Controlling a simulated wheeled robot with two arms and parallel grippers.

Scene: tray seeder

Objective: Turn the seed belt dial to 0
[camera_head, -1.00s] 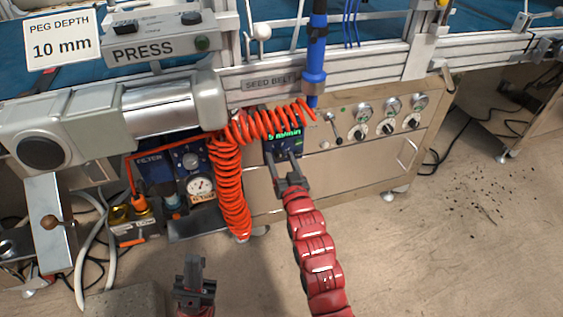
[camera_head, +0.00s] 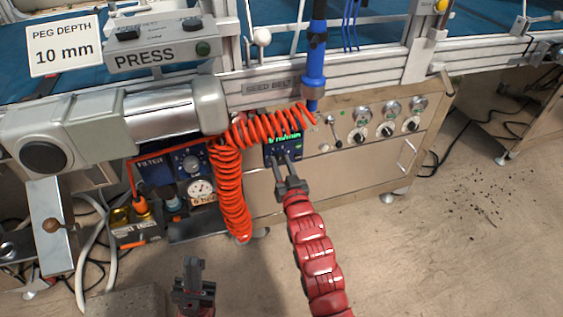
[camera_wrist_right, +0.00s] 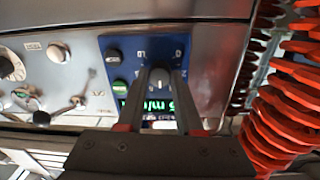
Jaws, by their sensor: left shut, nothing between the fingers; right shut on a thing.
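The seed belt dial (camera_wrist_right: 159,78) is a small round knob on a blue panel (camera_wrist_right: 122,72) with printed marks around it. My right gripper (camera_wrist_right: 159,88) is shut on it, one finger on each side. In the head view my right gripper (camera_head: 283,158) reaches up to the dark-blue panel (camera_head: 271,153) under the SEED BELT label (camera_head: 268,88); the dial is mostly hidden there. A green display (camera_head: 287,138) reads in m/min; its digit is not clear to me. My left gripper (camera_head: 193,263) is shut and empty, low at the bottom left, away from the panel.
A coiled orange hose (camera_head: 229,185) hangs over and just left of the panel. Several other knobs (camera_head: 361,135) sit on the metal front to the right. The filter unit with a gauge (camera_head: 199,188) is at left. The floor at right is mostly clear.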

